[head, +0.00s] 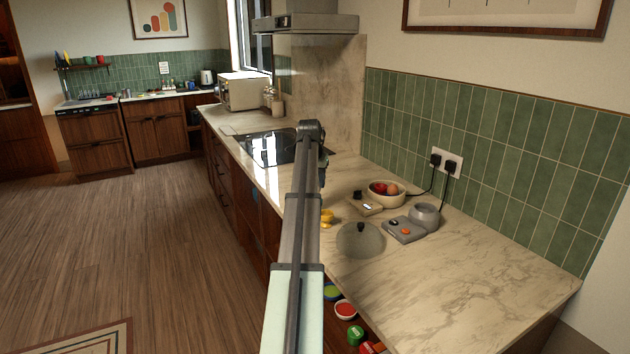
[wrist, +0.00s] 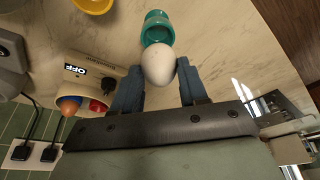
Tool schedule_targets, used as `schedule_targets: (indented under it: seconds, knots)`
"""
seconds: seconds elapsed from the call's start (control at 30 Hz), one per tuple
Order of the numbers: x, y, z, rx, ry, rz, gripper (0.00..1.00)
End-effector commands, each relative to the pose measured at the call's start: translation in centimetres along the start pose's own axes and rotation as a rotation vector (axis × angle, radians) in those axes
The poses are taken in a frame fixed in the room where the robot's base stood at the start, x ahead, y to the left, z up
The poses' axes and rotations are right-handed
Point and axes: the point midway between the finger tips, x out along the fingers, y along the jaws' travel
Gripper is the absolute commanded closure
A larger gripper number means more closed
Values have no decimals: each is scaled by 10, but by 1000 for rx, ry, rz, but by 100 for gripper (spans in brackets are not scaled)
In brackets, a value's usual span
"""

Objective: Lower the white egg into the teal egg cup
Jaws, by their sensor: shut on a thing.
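The white egg (wrist: 158,62) is held between the two blue-grey fingers of my gripper (wrist: 158,78) in the wrist view. The gripper is shut on it. The teal egg cup (wrist: 156,24) is just beyond the egg on the marble counter. The egg overlaps the near part of the cup's rim in this view. I cannot tell whether the egg touches the cup or is above it. In the head view my arm hides the egg and the cup, and the fingers are not clear.
A yellow cup (head: 327,217) stands near the counter's front edge. A domed lid (head: 359,241) lies nearer. The right counter is clear.

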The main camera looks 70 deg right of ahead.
Motion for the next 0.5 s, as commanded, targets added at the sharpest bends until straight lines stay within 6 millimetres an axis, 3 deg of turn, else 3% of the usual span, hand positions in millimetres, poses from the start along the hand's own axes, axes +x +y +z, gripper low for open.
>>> schedule_targets:
  seconds: [0.5]
  knots:
    - [6, 0, 2, 0, 1, 0, 69]
